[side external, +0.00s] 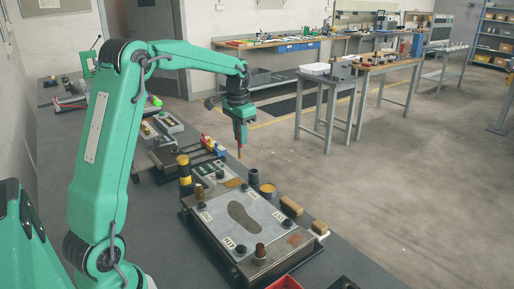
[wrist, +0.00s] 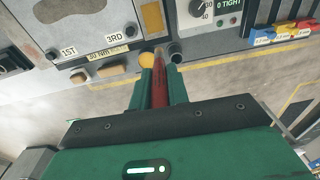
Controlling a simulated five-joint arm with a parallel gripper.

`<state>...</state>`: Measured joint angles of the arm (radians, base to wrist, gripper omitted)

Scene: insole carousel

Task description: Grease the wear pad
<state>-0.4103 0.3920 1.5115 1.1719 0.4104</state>
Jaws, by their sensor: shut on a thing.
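My gripper (side external: 241,124) is shut on a slim red-handled tool (side external: 240,149), which looks like a brush and points down above the bench. In the wrist view the red tool (wrist: 160,88) sits between the green fingers of my gripper (wrist: 160,75); its tip is brownish. A round pot with yellow-amber contents (side external: 267,189) stands by the fixture's far edge; it shows just left of the tool tip in the wrist view (wrist: 147,60). A flat amber pad (side external: 232,183), possibly the wear pad, lies beside it; it also shows in the wrist view (wrist: 152,17). The tool appears clear of both in the side view.
A fixture plate (side external: 215,213) with a dark insole shape and several knobs fills the near bench. A dark cup (side external: 254,176) stands beside the pot. A yellow-black post (side external: 184,168) rises left of the plate. Tan blocks (side external: 291,206) lie at right.

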